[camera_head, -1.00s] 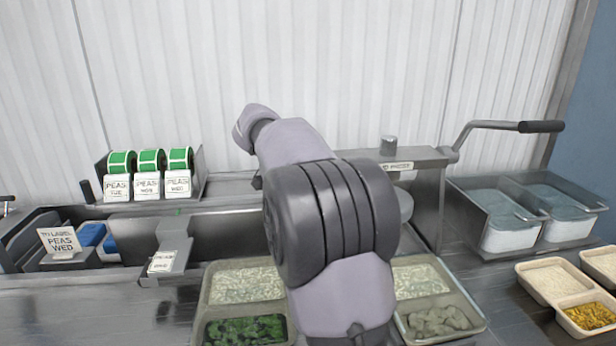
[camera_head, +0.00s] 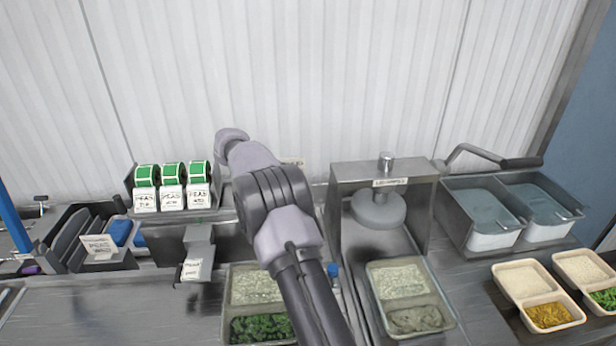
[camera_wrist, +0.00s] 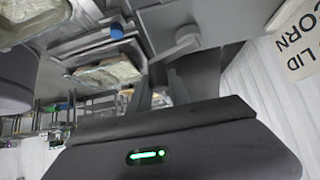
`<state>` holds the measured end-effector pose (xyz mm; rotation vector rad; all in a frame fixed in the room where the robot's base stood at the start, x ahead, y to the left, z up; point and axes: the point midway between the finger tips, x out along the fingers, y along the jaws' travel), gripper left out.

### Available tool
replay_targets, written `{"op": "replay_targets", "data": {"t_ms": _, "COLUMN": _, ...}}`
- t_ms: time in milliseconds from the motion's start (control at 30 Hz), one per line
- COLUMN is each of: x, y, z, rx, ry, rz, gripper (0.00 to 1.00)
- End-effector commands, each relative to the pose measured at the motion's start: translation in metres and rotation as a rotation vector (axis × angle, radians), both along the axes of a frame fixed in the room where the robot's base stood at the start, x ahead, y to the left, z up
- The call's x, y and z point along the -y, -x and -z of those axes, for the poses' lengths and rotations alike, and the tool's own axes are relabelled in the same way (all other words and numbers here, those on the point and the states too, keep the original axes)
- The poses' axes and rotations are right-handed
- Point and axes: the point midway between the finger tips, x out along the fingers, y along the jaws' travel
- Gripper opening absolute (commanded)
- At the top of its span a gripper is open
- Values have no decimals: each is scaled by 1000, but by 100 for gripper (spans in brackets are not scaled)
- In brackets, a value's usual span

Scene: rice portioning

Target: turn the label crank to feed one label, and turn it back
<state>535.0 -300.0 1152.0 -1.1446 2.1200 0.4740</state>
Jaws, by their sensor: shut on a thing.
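The label dispenser (camera_head: 225,214) stands at the back left. Three green label rolls (camera_head: 172,174) sit on it, with white PEAS cards in front. A grey chute (camera_head: 199,240) slopes down from it, with a printed white label (camera_head: 192,269) at its lower end. My arm reaches over the counter to the dispenser's right end and hides the label crank and my fingers in the head view. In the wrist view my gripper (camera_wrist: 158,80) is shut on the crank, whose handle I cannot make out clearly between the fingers.
The front left counter is clear.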

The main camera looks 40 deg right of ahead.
Motion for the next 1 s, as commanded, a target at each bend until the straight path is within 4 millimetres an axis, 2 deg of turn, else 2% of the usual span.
{"op": "replay_targets", "data": {"t_ms": 33, "x": -1, "y": 0, "z": -10, "rx": -2, "ry": 0, "rz": 27, "gripper": 0}}
{"op": "replay_targets", "data": {"t_ms": 400, "x": -9, "y": -2, "z": -3, "rx": 1, "ry": -1, "rz": 170, "gripper": 0}}
{"op": "replay_targets", "data": {"t_ms": 967, "x": -10, "y": -2, "z": 1, "rx": 0, "ry": 0, "rz": 192, "gripper": 0}}
{"op": "replay_targets", "data": {"t_ms": 1000, "x": -10, "y": -2, "z": 1, "rx": -1, "ry": 0, "rz": 192, "gripper": 31}}
